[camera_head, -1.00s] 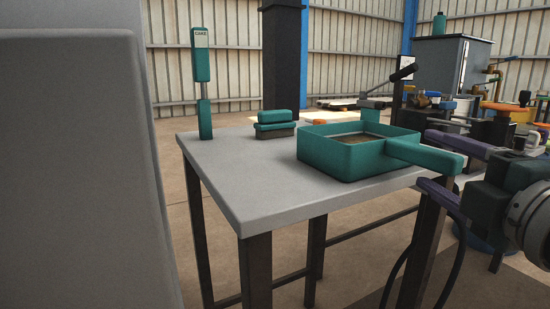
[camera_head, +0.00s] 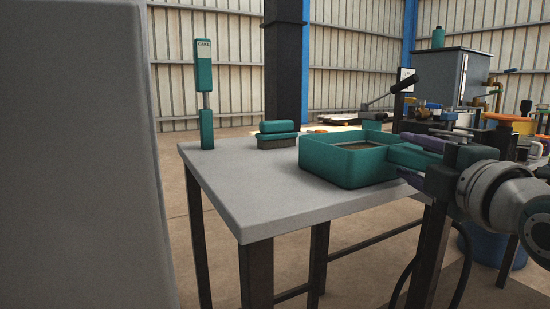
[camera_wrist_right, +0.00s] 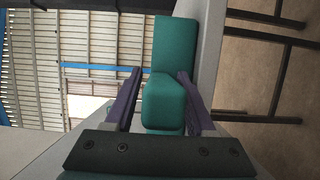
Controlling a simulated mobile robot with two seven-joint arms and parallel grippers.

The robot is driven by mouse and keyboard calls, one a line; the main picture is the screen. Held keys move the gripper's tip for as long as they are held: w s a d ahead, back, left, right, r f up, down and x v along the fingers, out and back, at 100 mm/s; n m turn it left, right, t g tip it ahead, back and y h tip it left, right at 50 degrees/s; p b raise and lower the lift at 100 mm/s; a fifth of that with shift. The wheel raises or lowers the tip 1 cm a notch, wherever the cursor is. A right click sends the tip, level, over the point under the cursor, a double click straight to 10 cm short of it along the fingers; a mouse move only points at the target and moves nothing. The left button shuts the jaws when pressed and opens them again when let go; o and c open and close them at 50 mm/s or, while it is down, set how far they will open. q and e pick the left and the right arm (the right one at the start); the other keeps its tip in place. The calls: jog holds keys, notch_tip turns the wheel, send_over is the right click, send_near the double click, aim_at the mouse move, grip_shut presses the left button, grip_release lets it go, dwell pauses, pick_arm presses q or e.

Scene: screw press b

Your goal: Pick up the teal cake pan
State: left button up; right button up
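The teal cake pan (camera_head: 345,166) sits on the grey table near its right end. It is a square, open-topped pan with something brownish inside. Its thick handle (camera_head: 408,156) points right, towards my right arm. My right gripper (camera_head: 408,157) is open, its purple fingers on either side of the handle. In the right wrist view the handle (camera_wrist_right: 163,105) lies between the fingertips of the right gripper (camera_wrist_right: 160,73), which look spread. My left gripper is not in view.
The grey table (camera_head: 250,190) also holds a teal brush (camera_head: 278,135) and an upright teal post labelled CAKE (camera_head: 205,95). A large grey panel (camera_head: 75,150) blocks the left side. Machinery and a grey tank (camera_head: 450,78) stand behind on the right.

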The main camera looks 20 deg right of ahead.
grip_shut()
dwell(0.3)
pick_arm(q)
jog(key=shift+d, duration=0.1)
pick_arm(e)
jog(key=shift+r, duration=0.15)
pick_arm(q)
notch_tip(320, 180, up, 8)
jog(key=p, duration=0.8)
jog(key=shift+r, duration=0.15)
pick_arm(e)
notch_tip(320, 180, up, 20)
jog(key=shift+c, duration=2.4)
grip_release()
grip_shut()
